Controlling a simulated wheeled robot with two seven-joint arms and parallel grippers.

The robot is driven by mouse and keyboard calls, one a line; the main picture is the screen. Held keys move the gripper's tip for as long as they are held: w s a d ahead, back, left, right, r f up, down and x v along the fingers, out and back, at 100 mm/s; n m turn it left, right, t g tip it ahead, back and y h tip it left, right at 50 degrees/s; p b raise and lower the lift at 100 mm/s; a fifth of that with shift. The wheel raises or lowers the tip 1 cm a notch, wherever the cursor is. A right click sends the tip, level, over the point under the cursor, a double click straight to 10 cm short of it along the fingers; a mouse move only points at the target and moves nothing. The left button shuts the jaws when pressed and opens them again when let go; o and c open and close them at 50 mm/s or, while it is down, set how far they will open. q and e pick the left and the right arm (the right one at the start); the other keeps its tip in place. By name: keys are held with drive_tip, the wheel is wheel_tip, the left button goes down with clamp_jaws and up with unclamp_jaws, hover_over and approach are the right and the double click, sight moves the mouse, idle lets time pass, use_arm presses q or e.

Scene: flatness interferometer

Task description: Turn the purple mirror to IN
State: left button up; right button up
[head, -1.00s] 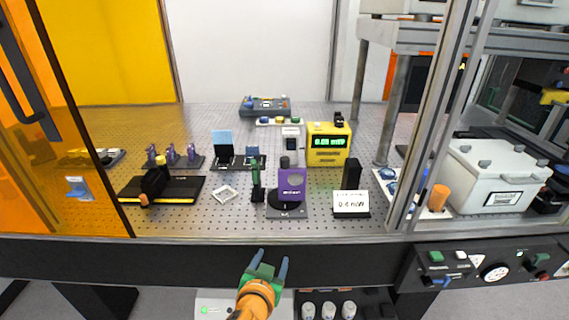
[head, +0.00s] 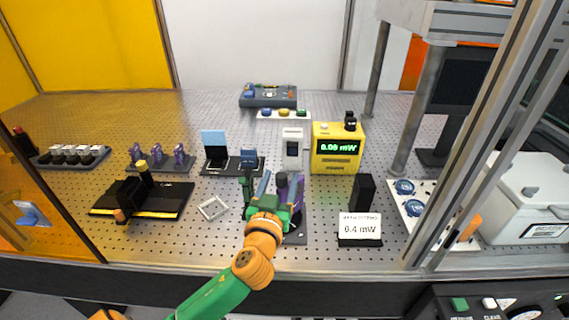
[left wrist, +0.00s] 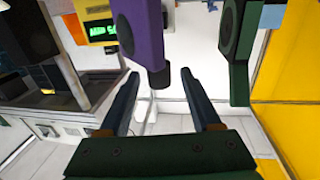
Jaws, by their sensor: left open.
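The purple mirror (left wrist: 146,32) stands upright on its dark base and shows at the top of the left wrist view. A dark round knob (left wrist: 158,78) sticks out of its end. In the head view the mirror is mostly hidden behind my left gripper (head: 281,179). My left gripper is open and empty. In the left wrist view its two fingertips (left wrist: 160,75) lie on either side of the knob, with gaps on both sides; I cannot tell whether the knob is fully between them in depth. No IN marking is readable. My right gripper is not in view.
A dark green mount (left wrist: 237,45) stands close beside the mirror. A yellow power meter (head: 336,148) is behind right, a white 0.4 mW card (head: 359,229) at front right. A small clear plate (head: 213,208) lies left. A metal frame post (head: 470,140) stands right.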

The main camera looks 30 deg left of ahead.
use_arm(q)
drive_tip(key=x, duration=0.4)
drive_tip(key=shift+p, duration=0.4)
drive_tip(key=shift+w+a+f, duration=0.1)
drive_tip(key=shift+w, duration=0.2)
drive_tip(key=shift+s, duration=0.1)
clamp_jaws()
